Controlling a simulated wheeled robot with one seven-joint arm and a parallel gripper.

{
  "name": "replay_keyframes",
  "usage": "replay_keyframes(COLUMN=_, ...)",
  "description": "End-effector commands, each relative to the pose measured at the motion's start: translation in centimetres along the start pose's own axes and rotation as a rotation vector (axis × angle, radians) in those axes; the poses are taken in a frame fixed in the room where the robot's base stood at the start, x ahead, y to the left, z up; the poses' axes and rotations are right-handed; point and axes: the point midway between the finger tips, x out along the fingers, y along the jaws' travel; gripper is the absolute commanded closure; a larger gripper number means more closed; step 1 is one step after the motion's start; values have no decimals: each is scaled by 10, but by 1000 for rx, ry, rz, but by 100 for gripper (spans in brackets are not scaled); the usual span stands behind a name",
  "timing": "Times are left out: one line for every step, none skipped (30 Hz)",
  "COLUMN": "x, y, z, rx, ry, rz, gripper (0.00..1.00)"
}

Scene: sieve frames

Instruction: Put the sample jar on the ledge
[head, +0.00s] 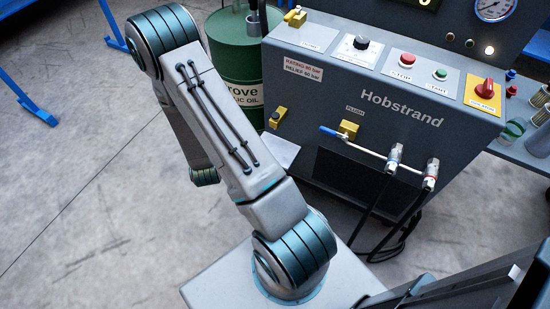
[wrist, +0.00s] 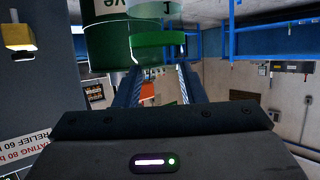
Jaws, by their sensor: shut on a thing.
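The sample jar shows in the wrist view as a green band or lid (wrist: 158,50) with a pale, lettered part above it, cut by the top edge. My gripper (wrist: 162,66) is shut on it, its two dark blue fingers reaching up to the green part. In the head view my gripper and the held jar are hidden behind my arm. A flat light grey surface (head: 282,150) juts out at the lower left of the console, partly behind my arm; I cannot tell if it is the ledge.
A side table (head: 515,155) at right holds jars (head: 513,130). The floor at left is mostly clear.

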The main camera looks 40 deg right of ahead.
Motion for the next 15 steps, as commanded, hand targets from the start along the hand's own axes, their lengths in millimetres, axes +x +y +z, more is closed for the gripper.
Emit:
replay_keyframes(x=6, y=6, z=23, rx=16, ry=1, rz=41, gripper=100)
replay_keyframes(x=6, y=12, z=29, rx=28, ry=1, rz=71, gripper=100)
replay_keyframes(x=6, y=18, z=38, rx=45, ry=0, rz=109, gripper=100)
replay_keyframes(x=7, y=24, z=44, rx=56, ry=0, rz=138, gripper=100)
replay_keyframes(x=7, y=29, z=51, rx=69, ry=0, rz=168, gripper=100)
replay_keyframes(x=6, y=35, z=59, rx=86, ry=1, rz=206, gripper=100)
replay_keyframes(x=6, y=40, z=65, rx=99, ry=1, rz=235, gripper=100)
replay_keyframes(x=5, y=45, z=72, rx=111, ry=1, rz=265, gripper=100)
replay_keyframes(x=4, y=52, z=80, rx=126, ry=0, rz=304, gripper=100)
replay_keyframes(x=3, y=57, z=86, rx=139, ry=1, rz=334, gripper=100)
replay_keyframes(x=2, y=62, z=92, rx=151, ry=0, rz=362, gripper=100)
replay_keyframes(x=0, y=68, z=100, rx=167, ry=0, rz=398, gripper=100)
replay_keyframes(x=-1, y=72, z=105, rx=179, ry=0, rz=425, gripper=100)
replay_keyframes(x=-3, y=77, z=110, rx=190, ry=1, rz=451, gripper=100)
replay_keyframes(x=-5, y=82, z=117, rx=203, ry=0, rz=484, gripper=100)
